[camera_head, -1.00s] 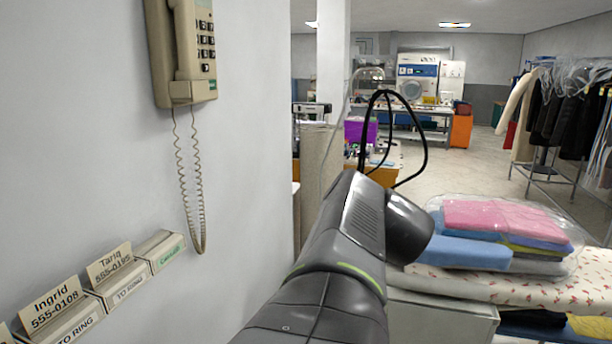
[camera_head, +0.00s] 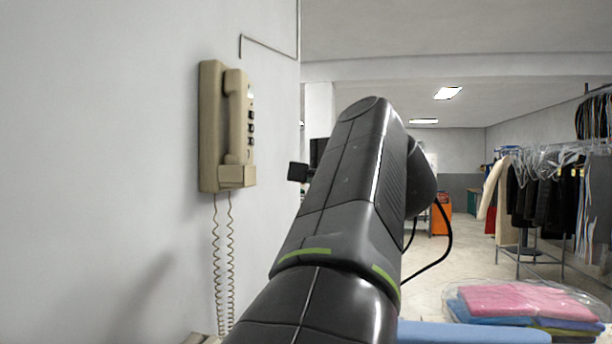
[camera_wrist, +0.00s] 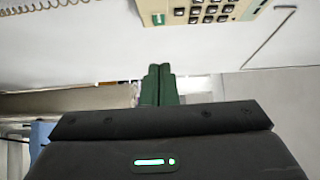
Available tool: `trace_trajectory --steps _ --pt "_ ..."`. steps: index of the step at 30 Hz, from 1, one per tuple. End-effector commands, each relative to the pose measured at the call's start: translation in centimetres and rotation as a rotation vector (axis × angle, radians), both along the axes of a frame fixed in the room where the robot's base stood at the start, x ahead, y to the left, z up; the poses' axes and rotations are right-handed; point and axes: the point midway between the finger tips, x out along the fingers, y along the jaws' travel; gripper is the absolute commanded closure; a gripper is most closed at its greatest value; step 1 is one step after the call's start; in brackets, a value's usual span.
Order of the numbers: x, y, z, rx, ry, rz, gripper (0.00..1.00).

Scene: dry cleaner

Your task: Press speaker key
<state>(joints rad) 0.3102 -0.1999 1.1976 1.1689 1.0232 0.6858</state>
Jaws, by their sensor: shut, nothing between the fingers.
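A beige wall phone (camera_head: 209,130) hangs on the white wall, left of my arm in the head view. Its handset (camera_head: 235,115) is on the hook, and part of its dark keypad (camera_head: 251,128) shows at a steep angle. In the wrist view the phone's keypad (camera_wrist: 205,12) is at the top edge, cut off. A green key (camera_wrist: 158,19) sits at its near left corner; its label is too small to read. My gripper (camera_wrist: 159,69) is shut and empty. Its green fingers point toward the phone, just below the green key in the picture, apparently apart from it.
A thin conduit (camera_head: 268,46) runs on the wall above right. Wrapped folded laundry (camera_head: 525,303) lies at lower right. A clothes rack (camera_head: 545,200) stands farther back.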

Motion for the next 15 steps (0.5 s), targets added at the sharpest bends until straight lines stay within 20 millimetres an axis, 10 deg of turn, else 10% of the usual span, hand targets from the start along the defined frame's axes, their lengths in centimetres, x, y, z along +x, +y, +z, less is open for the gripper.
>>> trace_trajectory --steps 15 --pt "2.3 1.7 0.1 0.001 0.003 0.004 1.0"
